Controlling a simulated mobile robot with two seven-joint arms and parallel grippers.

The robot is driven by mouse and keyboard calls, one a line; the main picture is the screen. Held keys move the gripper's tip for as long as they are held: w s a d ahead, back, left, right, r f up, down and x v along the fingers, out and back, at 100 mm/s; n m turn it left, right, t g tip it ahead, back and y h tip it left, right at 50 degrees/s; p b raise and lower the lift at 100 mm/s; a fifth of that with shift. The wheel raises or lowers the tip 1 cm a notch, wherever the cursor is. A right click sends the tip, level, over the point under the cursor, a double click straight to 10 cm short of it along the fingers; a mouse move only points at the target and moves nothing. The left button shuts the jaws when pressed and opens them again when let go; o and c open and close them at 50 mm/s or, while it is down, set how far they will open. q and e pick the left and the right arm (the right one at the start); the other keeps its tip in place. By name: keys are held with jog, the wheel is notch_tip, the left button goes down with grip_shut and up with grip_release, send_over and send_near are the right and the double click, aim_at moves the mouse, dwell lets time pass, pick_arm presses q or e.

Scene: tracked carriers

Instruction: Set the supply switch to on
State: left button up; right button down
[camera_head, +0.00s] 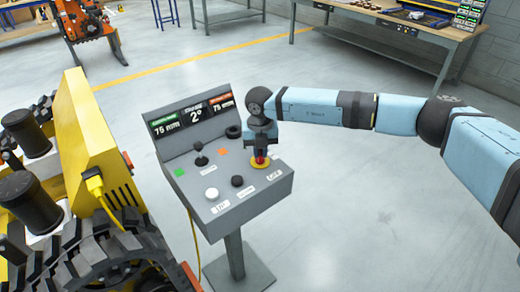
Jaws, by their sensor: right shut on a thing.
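A grey control console (228,206) stands on a pedestal at the centre. My right gripper (261,153) points down over its right side and is shut on a red knob (260,161) with a yellow base. Part of the knob is hidden by the fingers. A black knob (237,181) and a white button (211,193) sit along the front of the panel. A black joystick (201,158) stands behind them. The small labels are too small to read, so I cannot tell which control is the supply switch. My left gripper is not in view.
A yellow tracked machine (104,135) with a yellow cable plug stands close on the left. A workbench (395,38) stands at the back right. The floor right of the console is clear.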

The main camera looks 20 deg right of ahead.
aim_at(260, 151)
jog(key=m+p, duration=0.1)
jog(key=m, duration=0.4)
jog(key=shift+r+m, duration=0.1)
jog(key=shift+m, duration=0.2)
jog(key=m, duration=0.3)
jog(key=shift+p, duration=0.4)
jog(key=shift+m+p, duration=0.3)
jog(key=shift+m, duration=0.9)
jog(key=c, duration=1.2)
grip_release()
jog(key=shift+o, duration=0.2)
notch_tip(260, 151, up, 14)
jog(key=shift+b, duration=0.4)
jog(key=shift+f, duration=0.2)
